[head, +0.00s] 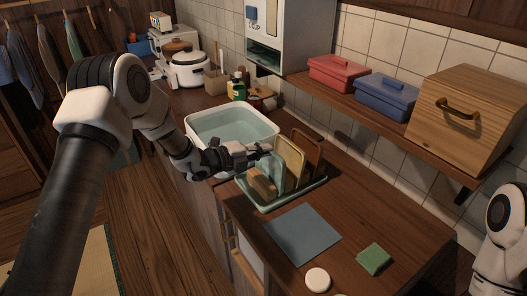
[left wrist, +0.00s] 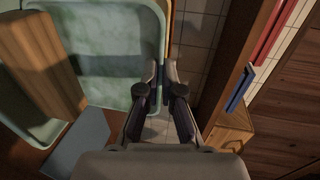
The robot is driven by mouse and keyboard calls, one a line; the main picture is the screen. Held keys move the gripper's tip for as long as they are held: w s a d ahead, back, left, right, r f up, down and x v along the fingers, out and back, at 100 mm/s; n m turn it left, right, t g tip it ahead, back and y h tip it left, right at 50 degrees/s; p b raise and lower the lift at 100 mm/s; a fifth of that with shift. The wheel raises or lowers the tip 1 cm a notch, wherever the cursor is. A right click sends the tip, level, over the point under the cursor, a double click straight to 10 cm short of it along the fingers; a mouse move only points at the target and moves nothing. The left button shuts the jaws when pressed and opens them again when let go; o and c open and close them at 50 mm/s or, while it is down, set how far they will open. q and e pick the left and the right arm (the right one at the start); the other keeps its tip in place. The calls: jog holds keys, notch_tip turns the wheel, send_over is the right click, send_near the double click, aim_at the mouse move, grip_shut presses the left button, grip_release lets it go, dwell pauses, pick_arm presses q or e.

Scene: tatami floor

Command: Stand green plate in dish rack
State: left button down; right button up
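The green plate (head: 278,172) stands upright on edge in the pale green dish rack (head: 308,187). It sits between a wooden block (head: 262,186) and a tan board (head: 292,158). In the left wrist view the plate (left wrist: 105,60) fills the upper left, its rim running up to my fingers. My left gripper (head: 267,150) is at the plate's upper edge. Its fingertips (left wrist: 162,68) are close together, one on each side of the rim, and look shut on it. The plate's lower edge is partly hidden by the rack and block. My right gripper is out of view.
A water-filled white basin (head: 262,106) adjoins the rack. A brown board (head: 314,143) stands behind the tan one. A blue-grey mat (head: 303,234), green sponge (head: 374,259) and white round item (head: 317,279) lie in front. A shelf with red and blue boxes (head: 386,95) overhangs the back.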

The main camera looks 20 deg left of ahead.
pick_arm(q)
jog(key=shift+f+b, duration=0.3)
dwell(0.6)
jog(key=c, duration=1.2)
grip_release()
jog(key=shift+c, duration=0.2)
jog(key=v, duration=1.2)
jog(key=shift+f, duration=0.15)
